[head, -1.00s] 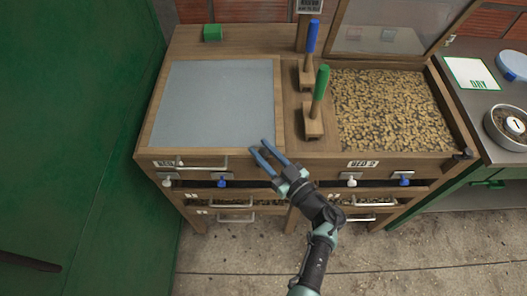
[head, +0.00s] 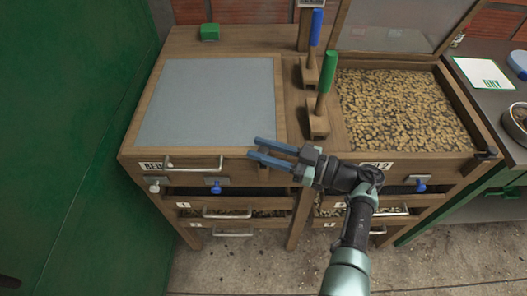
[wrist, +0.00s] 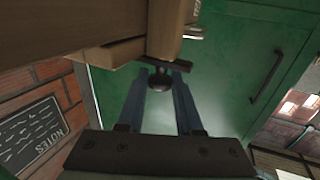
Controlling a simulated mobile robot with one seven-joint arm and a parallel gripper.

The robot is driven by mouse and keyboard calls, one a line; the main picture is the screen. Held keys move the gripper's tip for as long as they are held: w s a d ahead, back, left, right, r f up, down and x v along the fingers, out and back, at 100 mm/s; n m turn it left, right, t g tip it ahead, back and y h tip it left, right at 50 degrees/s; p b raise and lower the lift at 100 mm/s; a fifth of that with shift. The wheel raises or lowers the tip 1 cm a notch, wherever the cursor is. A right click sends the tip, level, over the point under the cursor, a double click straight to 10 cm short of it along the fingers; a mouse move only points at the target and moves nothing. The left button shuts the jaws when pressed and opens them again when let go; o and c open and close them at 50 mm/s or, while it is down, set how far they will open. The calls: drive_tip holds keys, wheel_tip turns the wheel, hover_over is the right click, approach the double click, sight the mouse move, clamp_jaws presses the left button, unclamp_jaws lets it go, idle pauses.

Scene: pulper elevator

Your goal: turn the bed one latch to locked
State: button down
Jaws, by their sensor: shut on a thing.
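Bed one is the left bed of the wooden cabinet, with a flat grey top (head: 205,105) and a wooden frame. Its latch (wrist: 160,80) shows in the wrist view as a dark round knob with a dark bar (wrist: 178,64) behind it, at the wooden edge. My gripper (head: 256,148) is at the front right of bed one, fingers pointing left. In the wrist view the blue fingers (wrist: 158,90) are shut on the latch knob, one on each side. In the head view the latch is hidden by the gripper, and its turn position cannot be told.
Bed two (head: 405,110), right, has a raised lid and holds many beans. A similar dark latch (head: 487,155) sits at its front right corner. Blue-handled (head: 314,45) and green-handled (head: 325,85) tools stand between the beds. Drawer handles (head: 195,166) project below. A green wall (head: 75,130) is left.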

drive_tip(key=shift+r, duration=0.1)
drive_tip(key=c, duration=0.6)
unclamp_jaws()
drive_tip(key=b+v, duration=0.2)
drive_tip(key=v, duration=1.1)
drive_tip(key=shift+w+b, duration=0.1)
drive_tip(key=shift+b, duration=0.25)
